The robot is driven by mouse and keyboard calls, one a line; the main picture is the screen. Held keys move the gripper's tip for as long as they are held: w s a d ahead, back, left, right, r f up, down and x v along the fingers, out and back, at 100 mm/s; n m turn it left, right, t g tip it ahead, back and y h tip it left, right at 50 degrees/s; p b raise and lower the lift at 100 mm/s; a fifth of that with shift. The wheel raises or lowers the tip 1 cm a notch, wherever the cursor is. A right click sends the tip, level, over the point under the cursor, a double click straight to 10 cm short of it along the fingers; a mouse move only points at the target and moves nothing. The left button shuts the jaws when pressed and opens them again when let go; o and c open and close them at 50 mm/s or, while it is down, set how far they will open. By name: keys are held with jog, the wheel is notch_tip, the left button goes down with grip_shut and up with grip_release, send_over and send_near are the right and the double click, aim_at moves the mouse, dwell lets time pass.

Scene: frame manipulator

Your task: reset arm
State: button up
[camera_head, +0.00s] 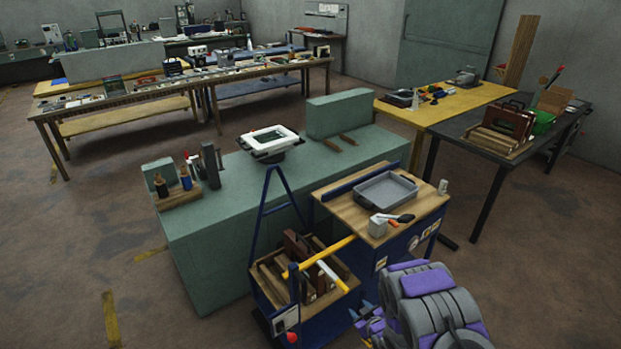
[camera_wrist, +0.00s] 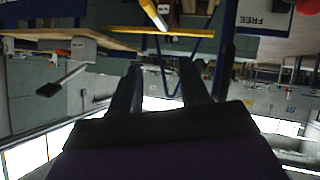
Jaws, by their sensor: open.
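My gripper (camera_head: 360,313) shows low in the head view, at the end of my grey and purple arm, beside the blue tool cart. In the wrist view my gripper (camera_wrist: 160,75) has two dark fingers that stand apart with nothing between them. It is open and empty. The wrist picture appears upside down, with workbench and cart parts along its top edge. The fingers seem clear of the cart, but the exact gap cannot be told.
The blue cart (camera_head: 326,313) holds wooden blocks and yellow-handled tools. Right of it a wooden-topped cabinet (camera_head: 340,206) bears a grey tray (camera_head: 384,190) and a mallet. A green bench (camera_head: 215,235) stands behind. Open floor (camera_head: 60,250) lies at left.

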jog(key=d+r+g+h, duration=0.2)
jog(key=d+r+h, duration=0.1)
jog(key=d+r, duration=0.25)
jog(key=s+d+r+m+g+h+b, duration=0.2)
jog(key=s+d+r, duration=0.15)
jog(key=r, duration=0.35)
jog(key=s+d+r+m+g+h+b, duration=0.1)
jog(key=s+d+r+m+g+h, duration=0.1)
jog(key=s+r, duration=0.35)
jog(key=s+a+r+m+g+y+b, duration=0.1)
jog(key=s+a+r, duration=0.3)
jog(key=s, duration=0.7)
jog(key=s+a+r+m+g+y+b, duration=0.1)
jog(key=s+a+r+g, duration=0.2)
jog(key=s, duration=0.9)
jog(key=s+a+r+m+g+y+b, duration=0.1)
jog(key=s+a+r+g, duration=0.2)
jog(key=s, duration=0.9)
jog(key=a+r, duration=0.3)
jog(key=r, duration=0.1)
jog(key=shift+a+r, duration=0.25)
jog(key=shift+a, duration=0.05)
